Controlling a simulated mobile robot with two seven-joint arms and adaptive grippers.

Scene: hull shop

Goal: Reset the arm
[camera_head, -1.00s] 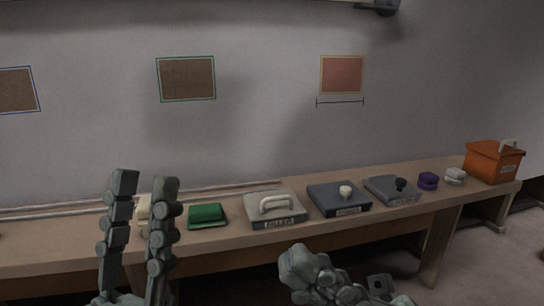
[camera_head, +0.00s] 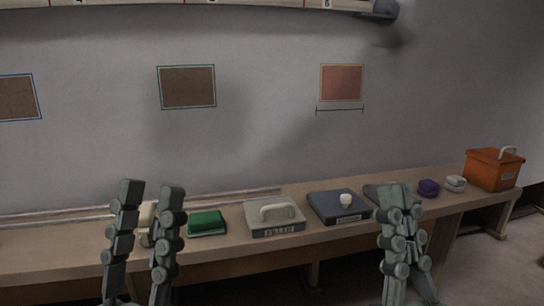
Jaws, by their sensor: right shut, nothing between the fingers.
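My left gripper (camera_head: 147,195) stands upright in front of the bench at the left, its two fingers parallel and apart with nothing between them. A cream object on the bench shows partly behind and between its fingers. My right gripper (camera_head: 400,192) stands upright in front of the bench at the right, its fingertips together and empty. It hides most of the grey lidded box (camera_head: 373,191) behind it, including the dark knob.
The wooden bench (camera_head: 230,247) holds a green block (camera_head: 207,222), a grey box with a white handle (camera_head: 274,217), a dark box with a white knob (camera_head: 338,206), a purple piece (camera_head: 428,188), a white piece (camera_head: 455,183) and an orange bin (camera_head: 493,169). Coloured panels hang on the wall.

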